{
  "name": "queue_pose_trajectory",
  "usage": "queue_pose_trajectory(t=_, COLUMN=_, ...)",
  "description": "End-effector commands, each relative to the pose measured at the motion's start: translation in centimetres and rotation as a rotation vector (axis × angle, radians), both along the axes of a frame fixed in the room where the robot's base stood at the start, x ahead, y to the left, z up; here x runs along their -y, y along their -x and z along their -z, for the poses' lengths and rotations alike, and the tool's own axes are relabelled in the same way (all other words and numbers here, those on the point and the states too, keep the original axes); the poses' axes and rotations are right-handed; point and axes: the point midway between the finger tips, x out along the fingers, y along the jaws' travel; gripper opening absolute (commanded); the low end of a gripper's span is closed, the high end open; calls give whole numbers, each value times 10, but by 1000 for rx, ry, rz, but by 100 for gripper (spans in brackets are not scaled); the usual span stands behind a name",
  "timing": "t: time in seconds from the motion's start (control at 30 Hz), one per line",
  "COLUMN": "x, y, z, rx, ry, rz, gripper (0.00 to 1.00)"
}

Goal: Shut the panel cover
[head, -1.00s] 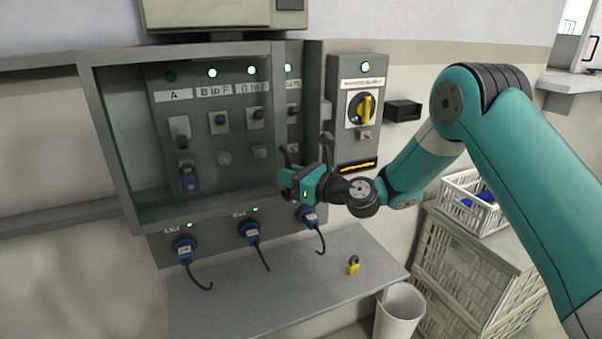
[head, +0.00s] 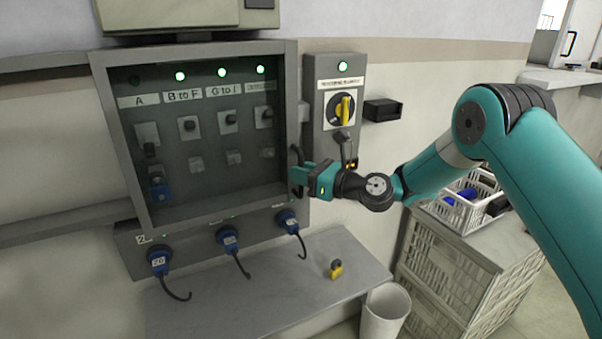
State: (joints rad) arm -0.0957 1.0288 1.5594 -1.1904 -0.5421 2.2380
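The panel cover (head: 297,110) is a grey frame with a dark see-through pane. It lies over the switch panel, and its right side now covers the panel's right edge; I see no clear gap, though I cannot tell if it is fully seated. A dark handle (head: 296,156) is on the cover's right edge. My gripper (head: 298,176) is at this handle, reaching in from the right. Its fingertips overlap the handle, and I cannot tell whether they are closed on it.
A control box with a yellow rotary switch (head: 345,109) stands right of the cover, close above my wrist. Blue plugs (head: 228,241) with hanging cables sit below. A yellow padlock (head: 336,270) lies on the shelf (head: 270,300). A bin (head: 386,312) and crates (head: 446,268) stand right.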

Motion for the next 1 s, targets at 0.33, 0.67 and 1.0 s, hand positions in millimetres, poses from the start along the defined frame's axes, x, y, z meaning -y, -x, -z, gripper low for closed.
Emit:
queue_pose_trajectory(t=0.33, x=1, y=0, z=0, rx=1, ry=1, rz=1, gripper=39)
queue_pose_trajectory(t=0.67, x=41, y=22, z=4, rx=-2, ry=1, rz=7, gripper=39)
queue_pose_trajectory(t=1.0, x=117, y=70, z=4, rx=-1, ry=1, rz=9, gripper=39)
